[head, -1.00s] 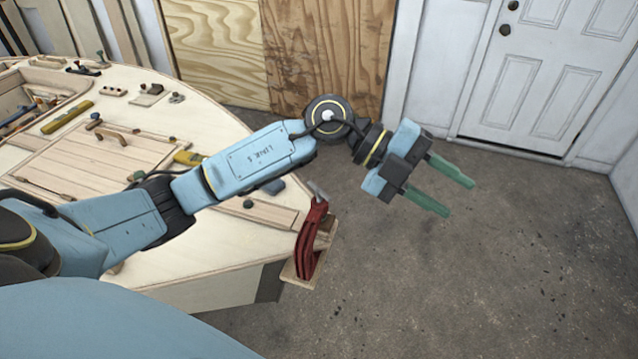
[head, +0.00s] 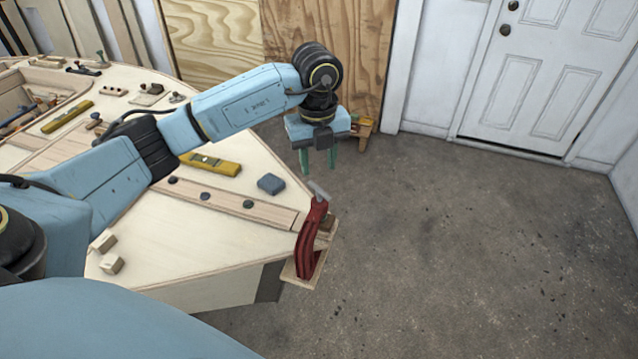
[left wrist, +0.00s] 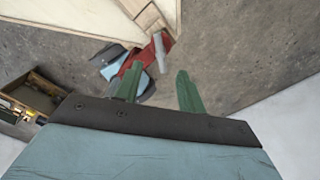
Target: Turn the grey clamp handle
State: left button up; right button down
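The red clamp (head: 311,245) stands at the near right corner of the plywood hull, on a small wooden block. Its grey handle (head: 319,190) sticks up at a slant from the clamp's top. My left gripper (head: 319,166) points down, above and beyond the handle in the head view, with its green fingers apart and empty. In the left wrist view the grey handle (left wrist: 161,52) shows just past the open fingertips (left wrist: 157,76), apart from them, with part of the red clamp (left wrist: 130,58) beside it. My right gripper is not in view.
The concrete floor (head: 470,230) to the right is clear.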

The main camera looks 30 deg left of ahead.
aim_at(319, 188)
pick_arm(q)
notch_tip(319, 188, down, 7)
dwell(0.3)
grip_shut()
